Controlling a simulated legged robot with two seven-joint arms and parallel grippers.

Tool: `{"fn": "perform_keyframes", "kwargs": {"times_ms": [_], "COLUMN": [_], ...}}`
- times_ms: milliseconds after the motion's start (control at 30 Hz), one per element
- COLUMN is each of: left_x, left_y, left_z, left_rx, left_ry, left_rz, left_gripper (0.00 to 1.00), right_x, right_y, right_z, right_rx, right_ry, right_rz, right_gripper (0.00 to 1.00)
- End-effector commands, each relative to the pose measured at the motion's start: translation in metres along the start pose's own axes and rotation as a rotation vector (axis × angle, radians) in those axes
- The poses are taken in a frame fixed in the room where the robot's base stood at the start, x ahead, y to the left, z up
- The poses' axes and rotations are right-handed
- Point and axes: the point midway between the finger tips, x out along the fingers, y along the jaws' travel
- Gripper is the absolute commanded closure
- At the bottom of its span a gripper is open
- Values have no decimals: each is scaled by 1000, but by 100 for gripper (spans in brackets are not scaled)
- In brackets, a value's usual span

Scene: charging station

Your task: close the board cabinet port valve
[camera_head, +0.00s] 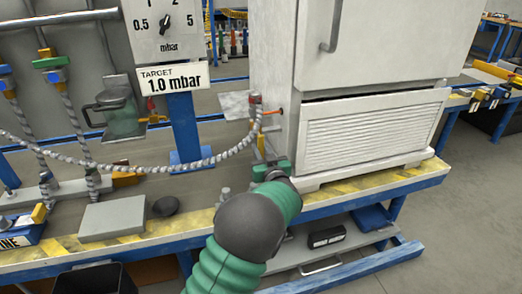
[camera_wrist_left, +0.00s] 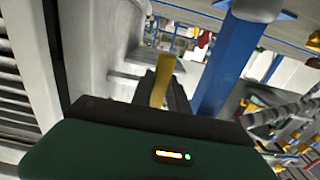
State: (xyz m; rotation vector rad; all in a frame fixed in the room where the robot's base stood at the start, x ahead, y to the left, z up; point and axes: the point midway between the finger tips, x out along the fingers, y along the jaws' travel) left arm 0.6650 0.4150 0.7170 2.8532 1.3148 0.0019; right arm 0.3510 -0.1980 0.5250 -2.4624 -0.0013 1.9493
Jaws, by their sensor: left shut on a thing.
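The white board cabinet (camera_head: 370,50) stands on the bench at the right. At its left side, the braided hose (camera_head: 200,160) ends at a port fitting (camera_head: 255,105) with a small orange-red part (camera_head: 273,112). A yellow valve handle (camera_head: 261,145) hangs below the fitting. My left gripper (camera_head: 262,158) is at the handle's lower end, close to the cabinet's front left corner. In the left wrist view the yellow handle (camera_wrist_left: 165,66) stands between the dark fingers (camera_wrist_left: 165,88), which are shut on it. The fingertips are partly hidden in the head view.
A pressure gauge panel (camera_head: 168,25) with a "1.0 mbar" target sign (camera_head: 173,78) stands left of the cabinet on a blue post (camera_head: 186,125). A grey flat block (camera_head: 112,218) and a dark round knob (camera_head: 166,205) are on the bench. The cabinet wall (camera_wrist_left: 105,50) is close beside my gripper.

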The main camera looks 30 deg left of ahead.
Motion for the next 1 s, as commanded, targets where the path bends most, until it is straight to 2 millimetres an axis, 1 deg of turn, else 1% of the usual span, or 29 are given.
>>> {"fn": "perform_keyframes", "kwargs": {"times_ms": [700, 867, 1000], "left_x": [0, 0, 0], "left_y": [0, 0, -2], "left_z": [0, -2, -5], "left_rx": [3, 27, 81], "left_ry": [-1, -2, -2], "left_rz": [2, 1, 2], "left_gripper": [100, 100, 100], "right_x": [-1, -8, -24], "right_y": [0, 0, 0], "right_z": [0, -2, -6], "right_rx": [0, 0, 0], "right_ry": [0, 0, 0], "right_rz": [0, 0, 0], "right_gripper": [100, 100, 100]}}
